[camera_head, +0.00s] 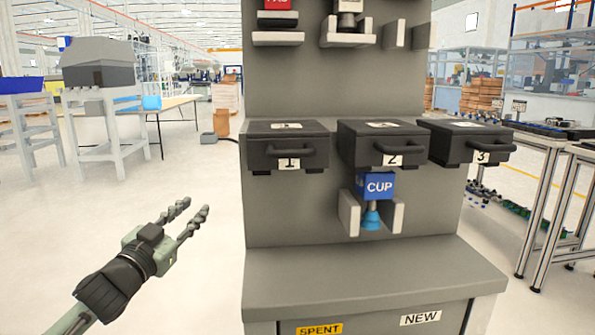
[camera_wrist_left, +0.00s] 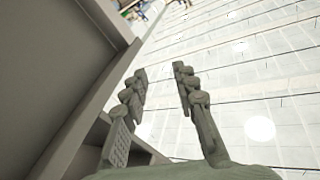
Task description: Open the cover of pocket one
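The black box labelled 1 (camera_head: 288,147), pocket one, sits on the grey station's front at the left. Its cover (camera_head: 285,127) is down and has a black handle (camera_head: 297,152) at the front. My left gripper (camera_head: 197,211) is open and empty, left of and below pocket one, apart from the station. The left wrist view also shows my left gripper (camera_wrist_left: 159,72) with its two fingers spread and nothing between them. My right gripper is not in view.
Boxes labelled 2 (camera_head: 381,146) and 3 (camera_head: 467,142) stand to the right with covers down. A blue CUP block (camera_head: 375,186) hangs below box 2. The station's ledge (camera_head: 370,275) juts out below.

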